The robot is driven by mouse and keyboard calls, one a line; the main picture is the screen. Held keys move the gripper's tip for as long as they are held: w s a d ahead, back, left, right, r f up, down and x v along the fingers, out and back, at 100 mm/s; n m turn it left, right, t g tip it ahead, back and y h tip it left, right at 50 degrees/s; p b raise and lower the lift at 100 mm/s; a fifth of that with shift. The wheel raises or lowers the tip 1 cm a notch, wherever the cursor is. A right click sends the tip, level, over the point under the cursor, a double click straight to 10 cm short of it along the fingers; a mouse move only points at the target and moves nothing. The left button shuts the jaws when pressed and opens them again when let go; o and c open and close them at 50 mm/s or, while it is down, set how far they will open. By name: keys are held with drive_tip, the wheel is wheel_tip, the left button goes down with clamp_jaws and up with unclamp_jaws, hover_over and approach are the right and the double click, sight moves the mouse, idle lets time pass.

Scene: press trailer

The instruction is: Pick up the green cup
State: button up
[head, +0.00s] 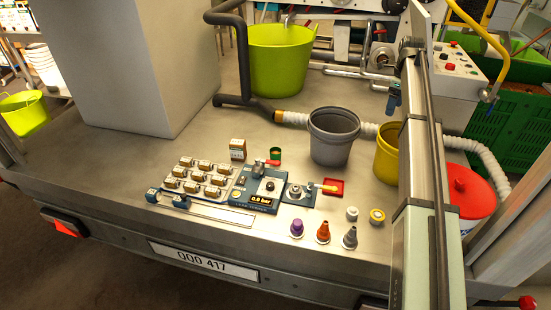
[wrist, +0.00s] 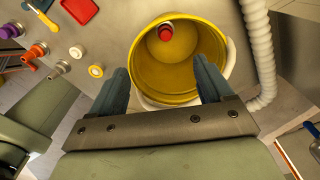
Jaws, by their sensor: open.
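The green cup (head: 275,154) is small and stands on the light worktop in the head view, beside a small brown-and-white box and behind the blue gauge panel. I cannot clearly make it out in the wrist view. My gripper (wrist: 160,68) is open in the wrist view, with its two dark teal fingers spread wide and nothing between them. It is over the near part of the yellow bucket (wrist: 181,93), well to the right of the green cup in the head view. The bucket also shows in the head view (head: 384,161), partly hidden by my arm.
A grey bucket (head: 333,145) stands between the cup and the yellow bucket. A blue gauge panel (head: 262,190), a red tray (head: 333,186) and several coloured nozzles lie near the front. A red-topped object (wrist: 165,33) is within the yellow bucket's outline. A white hose (head: 490,160) runs behind.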

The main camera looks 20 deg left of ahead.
drive_tip(key=a+n, duration=0.5)
drive_tip(key=a, duration=1.8)
drive_tip(key=n, duration=0.5)
hover_over(276, 155)
drive_tip(key=w, duration=0.2)
wheel_tip(276, 155, down, 13)
drive_tip(key=f, duration=1.5)
drive_tip(key=shift+w+a, duration=0.15)
drive_tip(key=shift+a, duration=0.25)
drive_tip(key=c, duration=1.1)
